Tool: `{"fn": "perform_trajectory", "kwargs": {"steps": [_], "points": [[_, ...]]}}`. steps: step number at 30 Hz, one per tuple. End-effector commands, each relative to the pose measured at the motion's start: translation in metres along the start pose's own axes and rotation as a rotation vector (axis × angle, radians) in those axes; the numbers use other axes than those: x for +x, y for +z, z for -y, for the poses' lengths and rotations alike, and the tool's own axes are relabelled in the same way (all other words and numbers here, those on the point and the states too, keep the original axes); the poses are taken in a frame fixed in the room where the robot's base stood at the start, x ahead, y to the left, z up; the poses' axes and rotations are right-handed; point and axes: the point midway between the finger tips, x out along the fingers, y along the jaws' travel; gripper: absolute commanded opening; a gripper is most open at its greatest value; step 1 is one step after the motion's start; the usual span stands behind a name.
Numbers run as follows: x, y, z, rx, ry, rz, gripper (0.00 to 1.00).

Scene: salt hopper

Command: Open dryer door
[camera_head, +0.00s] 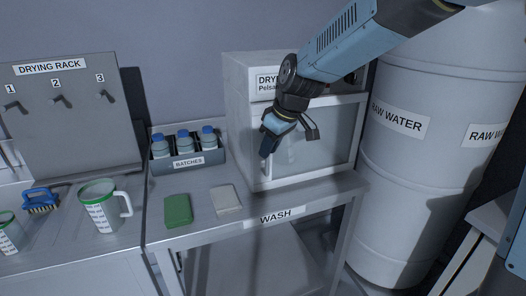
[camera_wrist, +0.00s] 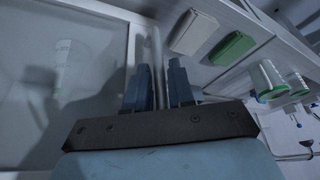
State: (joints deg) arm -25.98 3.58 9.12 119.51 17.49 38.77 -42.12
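The dryer (camera_head: 245,85) is a white box at the back of the wash table. Its door (camera_head: 335,135) has a pale frame and a glass pane, and looks closed. The glass also fills the left of the wrist view (camera_wrist: 60,120). The upright metal door handle (camera_wrist: 156,48) runs between my two fingers in the wrist view. My gripper (camera_head: 268,146) is at the left side of the door front. In the wrist view my gripper (camera_wrist: 160,82) looks open around the handle, with a narrow gap on the right. Contact with the handle is unclear.
A green sponge (camera_head: 178,210) and a pale block (camera_head: 225,199) lie before the dryer. A batches rack (camera_head: 188,164) with blue-capped bottles stands left. A measuring jug (camera_head: 103,210) is farther left. A graduated vessel (camera_wrist: 63,65) shows through the glass.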

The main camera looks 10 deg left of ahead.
Motion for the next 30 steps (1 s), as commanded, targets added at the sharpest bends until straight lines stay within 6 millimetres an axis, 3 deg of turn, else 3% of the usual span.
{"fn": "perform_trajectory", "kwargs": {"steps": [6,16,23,30], "points": [[0.017,0.0,0.0,0.0,-0.001,0.001,0.23],[0.019,0.0,0.0,0.0,0.0,0.0,0.23],[0.019,0.0,0.001,-0.001,-0.001,0.0,0.01],[0.019,-0.001,0.001,-0.002,-0.001,0.0,0.0]]}}
